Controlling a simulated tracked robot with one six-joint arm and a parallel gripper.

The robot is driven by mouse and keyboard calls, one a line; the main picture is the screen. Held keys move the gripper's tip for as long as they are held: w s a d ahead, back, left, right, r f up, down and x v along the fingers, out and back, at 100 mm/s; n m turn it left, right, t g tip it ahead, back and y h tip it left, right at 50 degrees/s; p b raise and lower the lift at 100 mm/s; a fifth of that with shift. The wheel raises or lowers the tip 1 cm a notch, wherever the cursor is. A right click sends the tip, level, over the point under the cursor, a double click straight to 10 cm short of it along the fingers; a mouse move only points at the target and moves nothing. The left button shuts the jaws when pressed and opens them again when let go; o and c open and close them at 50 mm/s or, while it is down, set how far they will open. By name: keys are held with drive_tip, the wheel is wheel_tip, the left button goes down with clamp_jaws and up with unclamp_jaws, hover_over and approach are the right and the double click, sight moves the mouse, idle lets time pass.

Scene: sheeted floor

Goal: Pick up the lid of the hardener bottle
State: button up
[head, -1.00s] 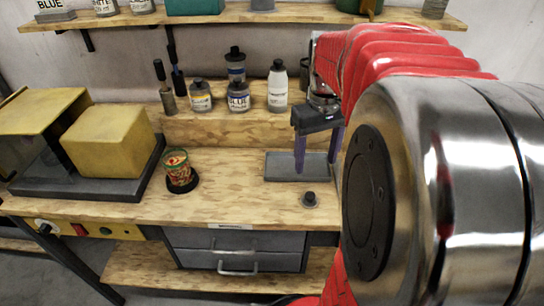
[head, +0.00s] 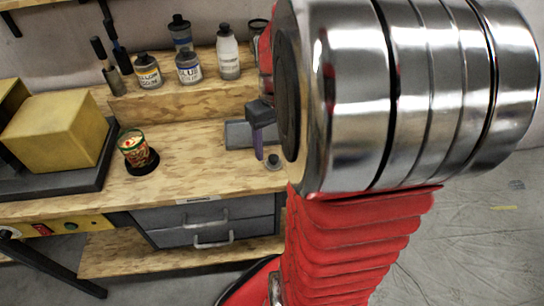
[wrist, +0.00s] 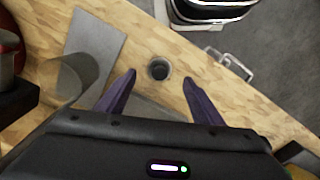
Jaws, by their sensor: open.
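A small dark lid-like piece with a grey rim (head: 273,162) sits on the wooden bench near its front edge. It also shows in the wrist view (wrist: 159,69), between my fingertips in the picture. My gripper (wrist: 160,80) is open and empty, with its two purple fingers on either side of the piece. I cannot tell the height gap. In the head view my gripper (head: 259,150) is just left of the piece, partly hidden by my arm. A white bottle with a dark cap (head: 228,52) stands on the raised shelf; I cannot read its label.
A grey flat tray (head: 238,135) lies behind the piece. Several dark-capped bottles, including a blue-labelled one (head: 188,67), stand on the shelf. A printed can (head: 133,150) and a yellow box (head: 58,125) are at left. Bare bench lies between can and piece.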

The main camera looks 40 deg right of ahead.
sight(274, 158)
drive_tip(key=shift+f, duration=2.6)
drive_tip(key=c, duration=1.1)
